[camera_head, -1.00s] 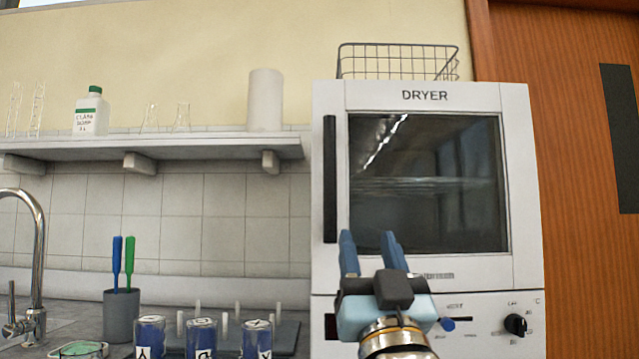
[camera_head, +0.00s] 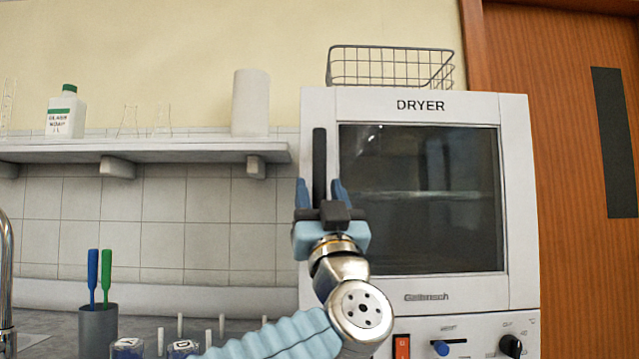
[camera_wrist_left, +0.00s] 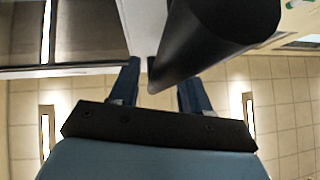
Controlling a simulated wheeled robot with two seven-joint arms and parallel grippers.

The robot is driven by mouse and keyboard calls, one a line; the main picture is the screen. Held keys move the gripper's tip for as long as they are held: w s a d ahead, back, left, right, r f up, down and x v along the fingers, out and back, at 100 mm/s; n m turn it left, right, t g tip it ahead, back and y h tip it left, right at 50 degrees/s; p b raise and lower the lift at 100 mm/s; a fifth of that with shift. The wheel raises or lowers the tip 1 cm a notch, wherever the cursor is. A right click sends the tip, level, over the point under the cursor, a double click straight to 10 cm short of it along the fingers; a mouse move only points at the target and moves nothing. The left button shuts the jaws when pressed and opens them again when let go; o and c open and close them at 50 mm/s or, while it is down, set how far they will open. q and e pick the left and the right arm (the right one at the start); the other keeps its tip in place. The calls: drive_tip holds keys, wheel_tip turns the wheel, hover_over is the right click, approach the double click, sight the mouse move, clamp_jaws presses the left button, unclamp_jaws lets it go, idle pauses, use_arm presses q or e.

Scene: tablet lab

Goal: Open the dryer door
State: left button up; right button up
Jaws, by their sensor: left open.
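The dryer (camera_head: 420,104) is a white box with a dark glass door window (camera_head: 420,200); the door is shut. Its black vertical handle (camera_head: 319,160) runs along the left edge of the door. My left gripper (camera_head: 320,192) is open, with its blue fingers on either side of the handle's lower part in the head view. In the left wrist view the handle (camera_wrist_left: 205,40) looms large and dark between the two fingers (camera_wrist_left: 157,85). I cannot tell whether either finger touches it. The lower end of the handle is hidden behind the gripper. My right gripper is not in view.
A wire basket (camera_head: 390,68) stands on the dryer. Left of it, a wall shelf (camera_head: 200,151) holds a white cylinder (camera_head: 251,103), flasks and a green-capped bottle (camera_head: 66,112). Below are a cup (camera_head: 98,332) with two brushes and a faucet (camera_head: 6,280). Knobs sit below the door.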

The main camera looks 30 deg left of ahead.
use_arm(q)
drive_tip(key=shift+w+a+r, duration=0.1)
drive_tip(key=shift+w+r, duration=0.05)
clamp_jaws()
idle(0.4)
